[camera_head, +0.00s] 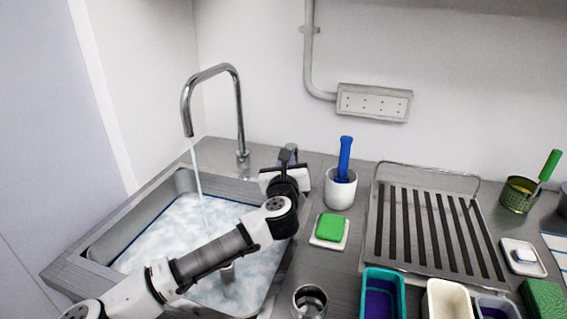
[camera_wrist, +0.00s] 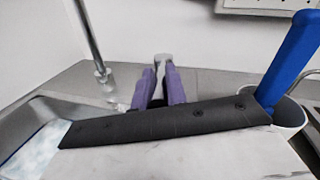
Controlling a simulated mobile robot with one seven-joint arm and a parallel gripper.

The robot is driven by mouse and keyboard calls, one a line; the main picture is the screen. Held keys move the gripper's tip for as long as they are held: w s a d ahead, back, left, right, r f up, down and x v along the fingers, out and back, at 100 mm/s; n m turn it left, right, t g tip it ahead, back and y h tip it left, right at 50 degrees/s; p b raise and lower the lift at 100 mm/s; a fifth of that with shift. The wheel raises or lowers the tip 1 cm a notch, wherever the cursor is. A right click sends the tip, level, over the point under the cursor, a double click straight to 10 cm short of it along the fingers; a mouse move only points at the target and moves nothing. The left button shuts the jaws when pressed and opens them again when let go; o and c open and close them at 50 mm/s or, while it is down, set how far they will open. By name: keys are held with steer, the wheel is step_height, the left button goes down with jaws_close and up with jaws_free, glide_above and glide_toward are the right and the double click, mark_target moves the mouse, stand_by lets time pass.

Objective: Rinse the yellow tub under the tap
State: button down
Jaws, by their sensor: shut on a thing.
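A pale cream-yellow tub (camera_head: 445,303), the nearest to yellow in view, stands on the counter at the bottom right, partly cut off. The curved metal tap (camera_head: 239,110) is at the back of the sink, and a stream of water (camera_head: 198,182) runs from it into the basin. My gripper (camera_head: 289,152) is behind the sink, right of the tap, far from the tub. In the wrist view its purple fingers (camera_wrist: 159,86) are shut on a small grey knob (camera_wrist: 163,59), perhaps the tap's handle. Most of the knob is hidden.
The sink (camera_head: 183,184) holds foamy water. A white cup (camera_head: 341,193) with a blue-handled tool and a green sponge (camera_head: 329,227) are right of my arm. A teal tub (camera_head: 369,275) and lilac tub (camera_head: 497,300) flank the cream one. A slatted drying rack (camera_head: 430,230) is empty.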

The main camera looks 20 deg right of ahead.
steer(key=c, duration=1.4)
jaws_free()
steer(key=b+v, duration=0.3)
steer(key=v, duration=1.1)
steer(key=shift+w, duration=0.1)
